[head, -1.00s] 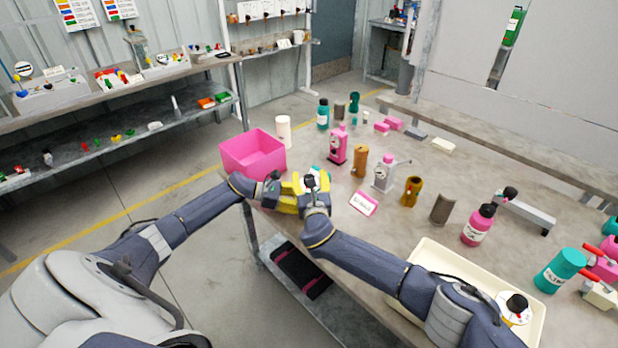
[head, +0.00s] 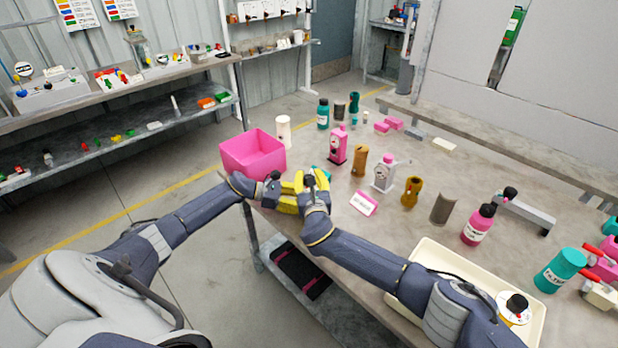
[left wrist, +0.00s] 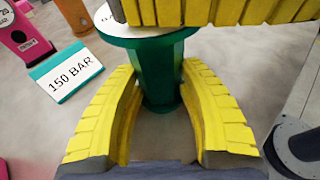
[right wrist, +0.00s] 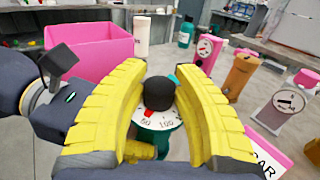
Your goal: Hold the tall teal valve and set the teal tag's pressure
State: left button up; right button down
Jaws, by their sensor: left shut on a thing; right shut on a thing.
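The tall teal valve has a green faceted body (left wrist: 163,75) and a pale dial (right wrist: 160,119) under a black knob (right wrist: 160,93). My left gripper (left wrist: 161,85) is shut on the body. My right gripper (right wrist: 163,85) is shut on the knob from above; its yellow fingers also show at the top of the left wrist view. A red mark on the dial is close to the 50; 100 is visible to its right. The teal tag (left wrist: 65,75) reads 150 BAR and stands left of the valve. In the head view my grippers mostly hide the valve.
A pink bin (head: 253,153) stands at the table's left corner. A pink-edged tag (head: 364,203) and a pink pump (head: 337,146) are beyond my right gripper. A grey pump (head: 384,174) and brown valve (head: 411,192) stand further right. A cream tray (head: 430,254) lies under my right arm.

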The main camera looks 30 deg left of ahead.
jog(key=shift+n+g+y, duration=0.5)
jog(key=shift+y, duration=0.1)
jog(key=shift+r+n+g+y, duration=0.1)
jog(key=shift+n+g+y, duration=0.7)
jog(key=shift+n+g, duration=0.15)
jog(key=shift+g, duration=0.25)
jog(key=c, duration=1)
grip_release()
jog(key=shift+v, duration=6)
jog(key=shift+f, duration=0.2)
